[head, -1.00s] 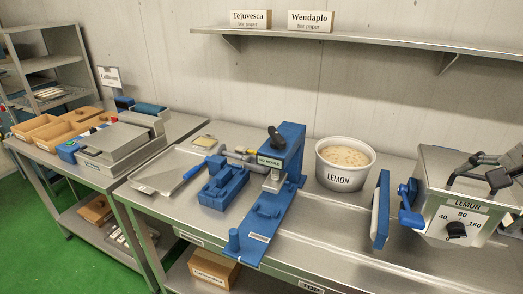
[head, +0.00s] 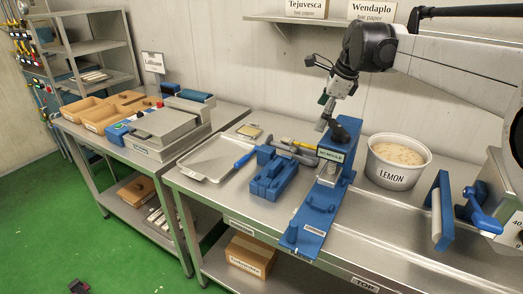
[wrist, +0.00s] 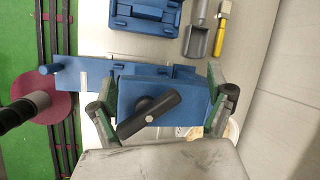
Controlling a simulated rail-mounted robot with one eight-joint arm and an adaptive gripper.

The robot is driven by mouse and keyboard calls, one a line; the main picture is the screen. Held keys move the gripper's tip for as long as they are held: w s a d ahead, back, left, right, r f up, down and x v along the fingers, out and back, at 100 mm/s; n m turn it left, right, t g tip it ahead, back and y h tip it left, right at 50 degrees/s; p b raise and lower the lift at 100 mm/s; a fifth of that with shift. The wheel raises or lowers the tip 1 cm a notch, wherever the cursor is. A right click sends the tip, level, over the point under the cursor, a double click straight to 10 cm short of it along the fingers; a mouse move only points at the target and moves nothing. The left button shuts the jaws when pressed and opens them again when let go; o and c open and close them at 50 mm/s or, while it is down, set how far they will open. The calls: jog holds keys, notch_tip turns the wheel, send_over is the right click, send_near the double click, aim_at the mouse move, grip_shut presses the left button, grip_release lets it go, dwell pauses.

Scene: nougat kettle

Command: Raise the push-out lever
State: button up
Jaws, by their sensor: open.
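The blue press (head: 325,190) stands on the steel table in the head view, with a label on its front. A short black lever (wrist: 150,115) with a round hub lies on top of its head in the wrist view; I take it to be the push-out lever. It lies slantwise. My gripper (wrist: 164,105) is open, its green-padded fingers on either side of the press head, with the lever between them and not gripped. In the head view my gripper (head: 327,98) hangs just above the press and partly hides its top. Contact cannot be told.
A blue mould block (head: 272,178), a scoop and a yellow-handled tool lie left of the press. A tray (head: 215,158) is farther left. A white LEMON tub (head: 397,162) stands close on the right. A wall shelf (head: 290,20) runs behind.

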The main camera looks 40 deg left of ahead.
jog(key=a+f+m+g, duration=0.15)
jog(key=a+f, duration=0.35)
jog(key=a, duration=0.6)
jog(key=m+g, duration=0.1)
jog(key=m, duration=0.2)
send_near(242, 159)
jog(key=shift+n, duration=0.25)
jog(key=x, duration=0.9)
jog(key=shift+a+f, duration=0.2)
jog(key=shift+c, duration=0.5)
